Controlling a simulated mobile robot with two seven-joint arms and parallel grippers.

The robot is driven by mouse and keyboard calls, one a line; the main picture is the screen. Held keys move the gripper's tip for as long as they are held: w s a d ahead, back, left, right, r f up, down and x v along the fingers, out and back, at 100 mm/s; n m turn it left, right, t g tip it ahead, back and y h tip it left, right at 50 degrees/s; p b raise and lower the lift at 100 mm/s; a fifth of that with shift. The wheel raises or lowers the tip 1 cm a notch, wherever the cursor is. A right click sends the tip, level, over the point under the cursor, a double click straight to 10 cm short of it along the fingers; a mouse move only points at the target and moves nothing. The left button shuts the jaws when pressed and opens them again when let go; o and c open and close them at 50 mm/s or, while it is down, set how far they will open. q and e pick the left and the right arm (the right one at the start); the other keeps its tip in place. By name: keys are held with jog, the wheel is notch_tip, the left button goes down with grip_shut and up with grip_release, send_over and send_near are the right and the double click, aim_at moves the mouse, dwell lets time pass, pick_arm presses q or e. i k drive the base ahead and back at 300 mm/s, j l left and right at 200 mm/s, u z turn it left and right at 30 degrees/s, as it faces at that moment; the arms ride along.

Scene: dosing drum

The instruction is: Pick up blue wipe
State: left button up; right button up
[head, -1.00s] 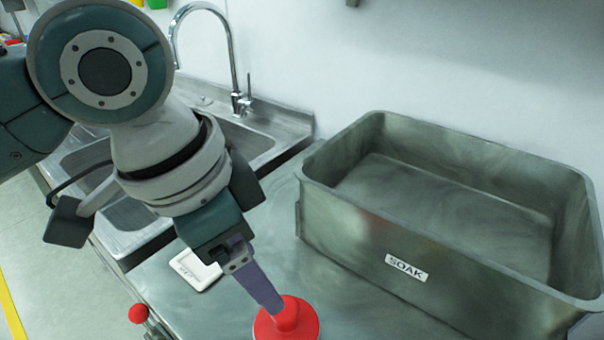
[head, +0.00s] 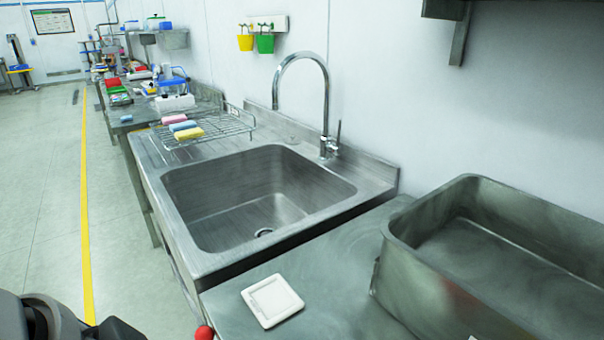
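The blue wipe (head: 183,126) lies on a wire rack (head: 236,127) on the drainboard left of the sink. It sits between a pink wipe (head: 174,118) behind it and a yellow wipe (head: 188,134) in front, close beside both. No gripper fingers are in view. Only a dark part of my own body shows at the lower left corner, well away from the wipes.
The sink basin (head: 255,197) with its tall tap (head: 327,100) lies right of the rack. A white square dish (head: 272,300) and a deep grey metal tub (head: 440,285) stand on the near counter. Floor is open at left, with a yellow line (head: 85,220).

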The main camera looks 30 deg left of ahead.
aim_at(175, 127)
jog(key=u, duration=1.75)
jog(key=k+z, duration=0.1)
jog(key=z, duration=1.8)
jog(key=u, duration=1.45)
